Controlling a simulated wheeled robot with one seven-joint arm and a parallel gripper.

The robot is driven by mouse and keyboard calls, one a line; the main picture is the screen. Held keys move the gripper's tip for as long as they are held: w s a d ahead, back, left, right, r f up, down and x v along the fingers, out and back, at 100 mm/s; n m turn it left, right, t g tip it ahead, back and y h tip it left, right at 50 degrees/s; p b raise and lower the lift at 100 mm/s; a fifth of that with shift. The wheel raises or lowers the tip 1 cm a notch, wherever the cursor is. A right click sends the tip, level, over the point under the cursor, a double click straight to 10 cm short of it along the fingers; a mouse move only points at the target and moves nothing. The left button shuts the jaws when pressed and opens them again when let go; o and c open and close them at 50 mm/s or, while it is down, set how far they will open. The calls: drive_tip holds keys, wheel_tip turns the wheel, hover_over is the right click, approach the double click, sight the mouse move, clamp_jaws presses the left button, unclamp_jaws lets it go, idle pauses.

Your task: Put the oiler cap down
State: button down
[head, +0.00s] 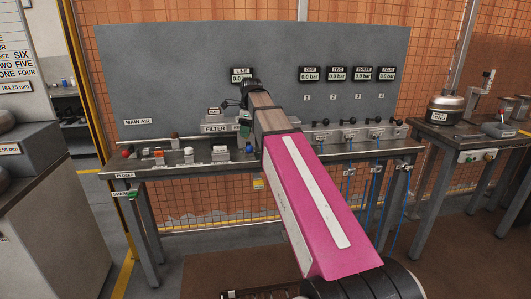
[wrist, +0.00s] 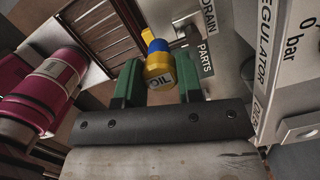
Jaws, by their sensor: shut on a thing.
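The oiler cap (wrist: 159,74) is a yellow cylinder marked OIL, between the two green fingers of my gripper (wrist: 159,84) in the wrist view. My gripper is shut on it. A blue part and more yellow show just beyond it; I cannot tell whether they belong to the cap. In the head view my gripper (head: 246,131) is over the back of the bench, right of the FILTER label, and my arm hides much of that area. A PARTS label (wrist: 204,56) is right of the cap in the wrist view.
The bench (head: 360,147) carries several fittings and a row of valves on the right. A grey panel (head: 180,70) with pressure displays stands behind it. In the wrist view the regulator housing (wrist: 290,80) is close on the right and a magenta cylinder (wrist: 45,88) is on the left.

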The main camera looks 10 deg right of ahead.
drive_tip(key=d+f, duration=0.1)
drive_tip(key=d, duration=0.2)
drive_tip(key=w+d+f, duration=0.1)
drive_tip(key=d+f, duration=0.1)
drive_tip(key=w+d+f, duration=0.1)
drive_tip(key=d+f, duration=0.1)
drive_tip(key=d, duration=0.1)
drive_tip(key=shift+w+d+f, duration=0.2)
drive_tip(key=shift+d, duration=0.1)
drive_tip(key=shift+f, duration=1.95)
drive_tip(key=shift+f, duration=0.1)
drive_tip(key=c, duration=0.8)
unclamp_jaws()
drive_tip(key=r, duration=0.4)
drive_tip(key=d+r, duration=0.1)
drive_tip(key=r, duration=0.7)
drive_tip(key=shift+s+d, duration=0.25)
drive_tip(key=shift+d, duration=0.15)
drive_tip(key=shift+s, duration=0.1)
